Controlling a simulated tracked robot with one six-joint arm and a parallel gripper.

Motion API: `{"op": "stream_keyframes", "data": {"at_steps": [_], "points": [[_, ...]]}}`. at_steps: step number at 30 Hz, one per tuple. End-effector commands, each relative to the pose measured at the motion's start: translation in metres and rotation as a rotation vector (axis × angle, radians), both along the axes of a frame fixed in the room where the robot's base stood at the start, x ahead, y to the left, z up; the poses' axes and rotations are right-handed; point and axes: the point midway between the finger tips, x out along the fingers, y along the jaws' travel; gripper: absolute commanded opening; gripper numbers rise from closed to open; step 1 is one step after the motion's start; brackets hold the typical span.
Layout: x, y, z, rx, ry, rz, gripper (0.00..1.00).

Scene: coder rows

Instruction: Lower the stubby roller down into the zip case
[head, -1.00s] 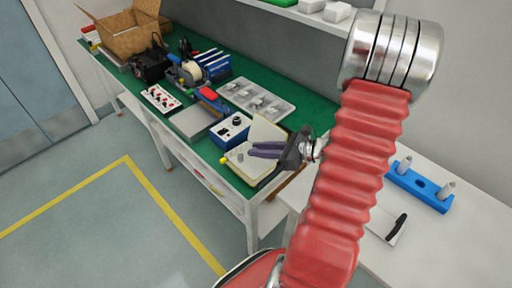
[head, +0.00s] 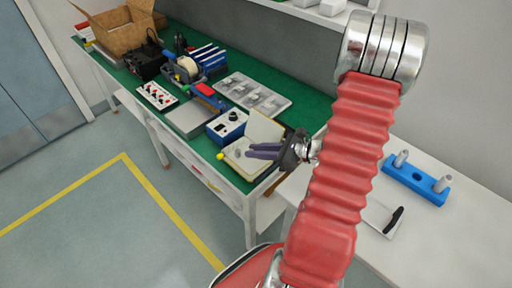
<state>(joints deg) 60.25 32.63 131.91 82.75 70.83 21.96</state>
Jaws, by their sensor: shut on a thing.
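The zip case (head: 240,170) is the open cream case near the front right edge of the green bench, its lid raised behind. My gripper (head: 248,151), with purple-grey fingers, reaches from the right over the open case. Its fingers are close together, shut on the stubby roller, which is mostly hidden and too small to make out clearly. A small grey shape shows by the fingertips, over the case's inside. I cannot tell whether it is the roller, or whether the roller touches the case floor.
A blue box with a knob (head: 227,126) stands just left of the case. A clear compartment tray (head: 252,95) lies behind. Tools and a cardboard box (head: 120,30) fill the far left. A blue block with pegs (head: 415,180) sits on the white table at right.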

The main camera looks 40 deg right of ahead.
Motion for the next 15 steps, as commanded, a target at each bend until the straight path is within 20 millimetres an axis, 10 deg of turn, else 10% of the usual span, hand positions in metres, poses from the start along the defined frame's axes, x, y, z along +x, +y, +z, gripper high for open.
{"op": "stream_keyframes", "data": {"at_steps": [15], "points": [[0.0,0.001,-0.037,0.001,0.002,0.002,0.0]]}}
